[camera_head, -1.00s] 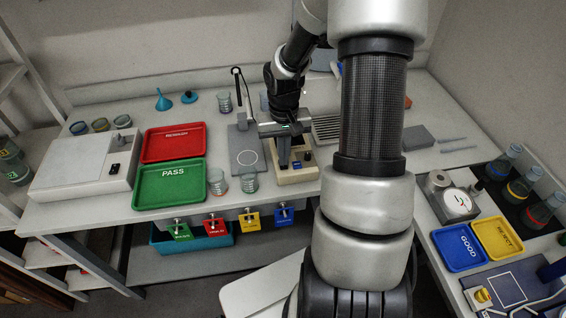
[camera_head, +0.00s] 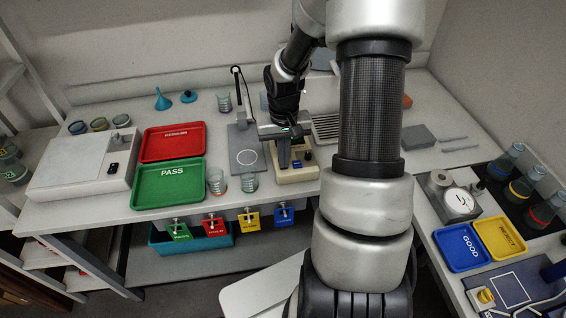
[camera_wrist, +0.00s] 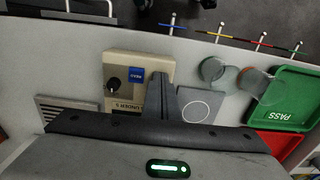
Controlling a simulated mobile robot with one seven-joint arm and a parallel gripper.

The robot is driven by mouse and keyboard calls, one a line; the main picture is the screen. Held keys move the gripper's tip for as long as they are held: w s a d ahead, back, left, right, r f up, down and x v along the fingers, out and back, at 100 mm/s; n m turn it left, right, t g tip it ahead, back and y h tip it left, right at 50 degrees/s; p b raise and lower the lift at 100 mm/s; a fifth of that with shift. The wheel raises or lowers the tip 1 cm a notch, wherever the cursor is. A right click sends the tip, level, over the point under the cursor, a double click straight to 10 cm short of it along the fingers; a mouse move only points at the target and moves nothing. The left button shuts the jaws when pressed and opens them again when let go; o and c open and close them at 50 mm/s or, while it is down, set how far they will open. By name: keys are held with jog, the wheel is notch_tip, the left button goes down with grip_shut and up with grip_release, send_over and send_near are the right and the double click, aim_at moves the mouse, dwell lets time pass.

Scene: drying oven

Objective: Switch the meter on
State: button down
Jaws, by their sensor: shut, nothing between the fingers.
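The meter is a beige box (camera_head: 300,174) near the front edge of the main bench, left of my arm's large links. The wrist view shows its top (camera_wrist: 122,62) with a black knob (camera_wrist: 114,86), a blue labelled patch (camera_wrist: 137,75) and dark printing partly hidden by my gripper. My gripper (camera_head: 283,164) points down over the meter's left part. In the wrist view my gripper (camera_wrist: 161,77) is shut and empty, just beside the blue patch. I cannot tell whether the fingertips touch the meter.
A grey plate with a circle (camera_head: 240,142) and a post lies left of the meter. Two glass beakers (camera_head: 249,182) stand close by. Green (camera_head: 168,196) and red (camera_head: 172,150) trays lie further left. A vented grey block (camera_head: 326,128) is behind the meter.

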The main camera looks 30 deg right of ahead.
jog(key=shift+r, duration=0.15)
notch_tip(320, 180, up, 7)
jog(key=p, duration=0.5)
dwell(0.5)
jog(key=s+a+r+t+h, duration=0.1)
jog(key=s+a+r, duration=0.15)
jog(key=r, duration=0.65)
jog(key=s+a+r+t, duration=0.2)
jog(key=a+r, duration=0.2)
jog(key=r, duration=0.4)
jog(key=s+a+r+n+t, duration=0.1)
jog(key=s+a+r, duration=0.2)
jog(key=s, duration=0.3)
jog(key=s+a+r+n+t+y, duration=0.1)
jog(key=s+a+r+n, duration=0.1)
jog(key=s+r, duration=0.3)
jog(key=shift+s+a+r+t, duration=0.3)
jog(key=shift+s+a+r, duration=0.05)
jog(key=shift+s+a, duration=0.2)
